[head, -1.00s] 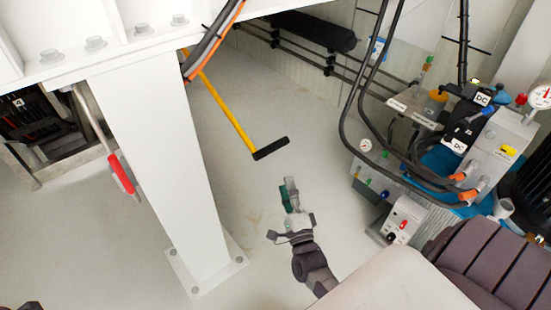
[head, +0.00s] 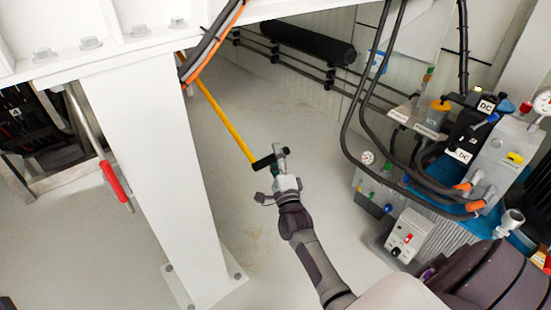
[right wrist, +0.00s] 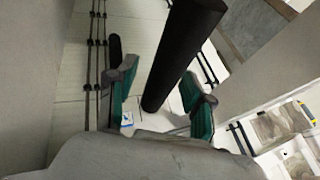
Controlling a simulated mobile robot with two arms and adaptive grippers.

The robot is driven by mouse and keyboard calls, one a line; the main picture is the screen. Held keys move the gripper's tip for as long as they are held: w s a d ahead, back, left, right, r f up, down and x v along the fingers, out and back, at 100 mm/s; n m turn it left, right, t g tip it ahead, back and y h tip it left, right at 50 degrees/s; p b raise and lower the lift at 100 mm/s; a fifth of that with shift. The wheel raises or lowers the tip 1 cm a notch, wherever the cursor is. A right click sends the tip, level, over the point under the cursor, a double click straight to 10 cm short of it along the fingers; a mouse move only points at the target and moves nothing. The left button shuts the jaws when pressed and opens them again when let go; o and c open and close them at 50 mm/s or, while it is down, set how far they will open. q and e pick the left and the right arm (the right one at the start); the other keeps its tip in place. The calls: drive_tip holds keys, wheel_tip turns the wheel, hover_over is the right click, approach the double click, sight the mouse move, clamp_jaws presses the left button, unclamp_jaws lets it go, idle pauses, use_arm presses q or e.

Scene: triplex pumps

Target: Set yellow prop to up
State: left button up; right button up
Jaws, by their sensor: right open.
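The yellow prop (head: 225,118) is a thin yellow bar that slants down from behind the white steel frame, in the head view. Its black grip (head: 263,161) sits crosswise at the lower end. My right gripper (head: 281,156) is at the right end of this grip. In the right wrist view the black grip (right wrist: 182,50) runs between the two green-padded fingers of the gripper (right wrist: 160,80), which are apart. I cannot tell whether either finger touches it. The prop's upper end is hidden behind the frame and hoses. My left gripper is not in view.
A white post (head: 155,170) stands left of the prop, with a red-handled bar (head: 113,180) beyond it. A hydraulic unit (head: 440,170) with hoses and gauges stands at the right. A black cylinder (head: 307,44) lies along the back wall. The floor around the prop is clear.

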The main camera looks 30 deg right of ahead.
clamp_jaws()
idle(0.3)
